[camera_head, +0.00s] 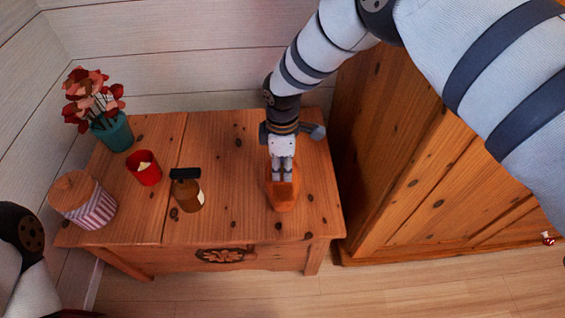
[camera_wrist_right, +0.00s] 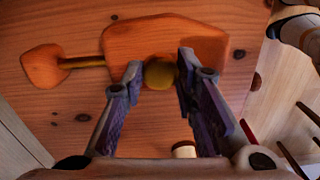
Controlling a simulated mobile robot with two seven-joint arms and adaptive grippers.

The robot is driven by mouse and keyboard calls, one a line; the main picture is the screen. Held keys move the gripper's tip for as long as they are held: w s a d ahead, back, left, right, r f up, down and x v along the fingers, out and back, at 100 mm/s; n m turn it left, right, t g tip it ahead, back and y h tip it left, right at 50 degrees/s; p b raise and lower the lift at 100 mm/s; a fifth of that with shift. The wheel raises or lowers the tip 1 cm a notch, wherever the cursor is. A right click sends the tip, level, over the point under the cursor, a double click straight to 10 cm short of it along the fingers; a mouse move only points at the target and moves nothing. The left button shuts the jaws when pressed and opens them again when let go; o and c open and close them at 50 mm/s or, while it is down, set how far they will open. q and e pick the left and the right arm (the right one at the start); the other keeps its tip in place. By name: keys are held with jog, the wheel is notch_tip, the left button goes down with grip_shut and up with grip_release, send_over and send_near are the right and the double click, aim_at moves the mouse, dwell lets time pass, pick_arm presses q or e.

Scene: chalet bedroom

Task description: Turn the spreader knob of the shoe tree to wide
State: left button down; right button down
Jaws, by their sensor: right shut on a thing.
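The shoe tree (camera_head: 284,198) is orange wood and lies on the chest top near its right end. In the right wrist view its broad front block (camera_wrist_right: 205,45), brass rod (camera_wrist_right: 84,62) and smaller heel piece (camera_wrist_right: 42,68) show. The round brass spreader knob (camera_wrist_right: 159,75) is at the block's near edge. My right gripper (camera_head: 282,174) points down over the shoe tree. Its two fingers are on either side of the knob and shut on it. In the head view the fingers hide the knob. Any setting marks cannot be made out. My left gripper is out of view.
A tall wooden cabinet (camera_head: 385,160) stands close on the right.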

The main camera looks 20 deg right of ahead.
aim_at(282, 168)
jog(key=m, duration=1.2)
jog(key=shift+p, duration=0.35)
jog(key=shift+m, duration=0.3)
jog(key=c, duration=1.2)
grip_release()
jog(key=shift+c, duration=0.2)
notch_tip(282, 168, up, 12)
